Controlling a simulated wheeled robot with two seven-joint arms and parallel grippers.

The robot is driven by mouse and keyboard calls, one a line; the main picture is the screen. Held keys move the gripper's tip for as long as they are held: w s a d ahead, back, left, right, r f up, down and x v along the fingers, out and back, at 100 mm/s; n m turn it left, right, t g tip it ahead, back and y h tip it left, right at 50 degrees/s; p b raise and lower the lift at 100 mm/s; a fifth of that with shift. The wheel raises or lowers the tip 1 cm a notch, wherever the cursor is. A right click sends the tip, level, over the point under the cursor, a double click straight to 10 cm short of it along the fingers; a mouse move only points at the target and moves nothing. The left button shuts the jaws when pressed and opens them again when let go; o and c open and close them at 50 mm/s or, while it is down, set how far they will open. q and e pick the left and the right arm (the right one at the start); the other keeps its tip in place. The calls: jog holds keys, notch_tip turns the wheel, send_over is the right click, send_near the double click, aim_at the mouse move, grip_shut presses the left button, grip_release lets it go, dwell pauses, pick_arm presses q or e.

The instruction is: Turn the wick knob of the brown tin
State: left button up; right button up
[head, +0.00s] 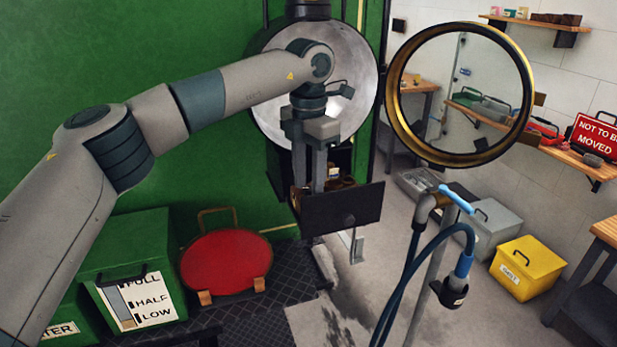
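My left gripper (312,184) points straight down in front of the large round silver reflector (352,88) on the green wall. Its two grey fingers show side by side, their tips low behind the upper edge of a dark panel (343,208). A small brownish part (342,183), perhaps the brown tin, shows just right of the fingertips, mostly hidden by the panel and fingers. I cannot make out the wick knob, or whether the fingers touch or grip anything. My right gripper is not in view.
A brass-rimmed round glass (396,112) stands to the right. A stand with a blue-handled nozzle (457,199) and hoses is below it. A red disc (226,262), green box (127,262) and yellow box (527,267) sit low. Shelves line the right wall.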

pick_arm(q)
jog(key=shift+c, duration=0.7)
grip_shut()
jog(key=shift+m, duration=0.5)
jog(key=shift+m+b, duration=0.45)
jog(key=shift+m, duration=0.45)
jog(key=m, duration=0.2)
jog(key=shift+m, duration=0.3)
jog(key=m, duration=0.3)
jog(key=shift+m+b, duration=0.3)
jog(key=m, duration=0.3)
jog(key=shift+m, duration=0.4)
